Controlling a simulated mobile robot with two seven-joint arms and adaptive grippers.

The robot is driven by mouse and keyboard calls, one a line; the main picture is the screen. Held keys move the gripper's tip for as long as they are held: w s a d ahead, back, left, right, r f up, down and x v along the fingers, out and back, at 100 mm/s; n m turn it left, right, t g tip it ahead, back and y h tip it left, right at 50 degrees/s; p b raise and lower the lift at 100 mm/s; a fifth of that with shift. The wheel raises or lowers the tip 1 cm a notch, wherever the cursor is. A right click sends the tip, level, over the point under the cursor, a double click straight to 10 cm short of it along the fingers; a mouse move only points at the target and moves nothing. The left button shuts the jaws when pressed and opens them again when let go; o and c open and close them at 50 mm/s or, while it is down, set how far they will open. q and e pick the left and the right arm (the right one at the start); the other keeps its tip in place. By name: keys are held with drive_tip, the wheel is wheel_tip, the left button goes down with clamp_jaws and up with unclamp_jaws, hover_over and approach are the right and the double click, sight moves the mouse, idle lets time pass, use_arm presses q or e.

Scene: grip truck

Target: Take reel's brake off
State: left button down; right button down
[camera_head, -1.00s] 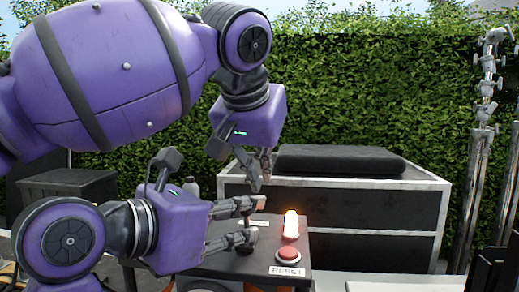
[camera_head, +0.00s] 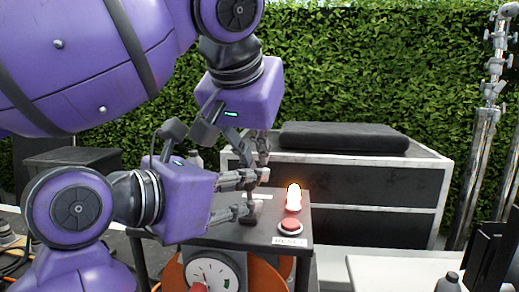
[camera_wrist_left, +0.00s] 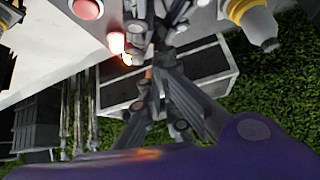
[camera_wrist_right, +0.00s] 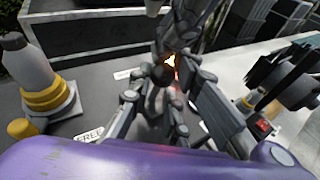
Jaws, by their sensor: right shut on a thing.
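The reel's orange disc (camera_head: 270,266) shows under a dark panel (camera_head: 222,236), behind a white gauge (camera_head: 212,274). A dark brake lever (camera_head: 249,215) stands on the panel; its round knob (camera_wrist_right: 163,76) shows in the right wrist view, and its base is partly hidden by fingers. My right gripper (camera_head: 246,194) comes in from the left, low over the panel, with its fingers shut around the lever. My left gripper (camera_head: 256,158) hangs just above the right one, close to its fingers; its fingertips overlap other parts, so its opening is unclear.
A lit lamp (camera_head: 293,198) and a red button (camera_head: 290,226) with a RESET label are right of the grippers. A label reading FREE (camera_wrist_right: 88,135) lies on the panel. A cone-shaped grey and yellow thing (camera_wrist_right: 45,95) stands nearby. A black-sided box (camera_head: 385,208) is behind.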

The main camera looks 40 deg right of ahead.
use_arm(q)
drive_tip(key=shift+s+a+f, duration=0.1)
drive_tip(key=shift+a+f, duration=0.05)
drive_tip(key=shift+f, duration=0.1)
use_arm(e)
drive_tip(key=c, duration=1.9)
unclamp_jaws()
drive_tip(key=shift+f, duration=0.1)
drive_tip(key=shift+o, duration=0.5)
drive_tip(key=shift+w+d, duration=0.1)
use_arm(q)
drive_tip(key=shift+r, duration=0.1)
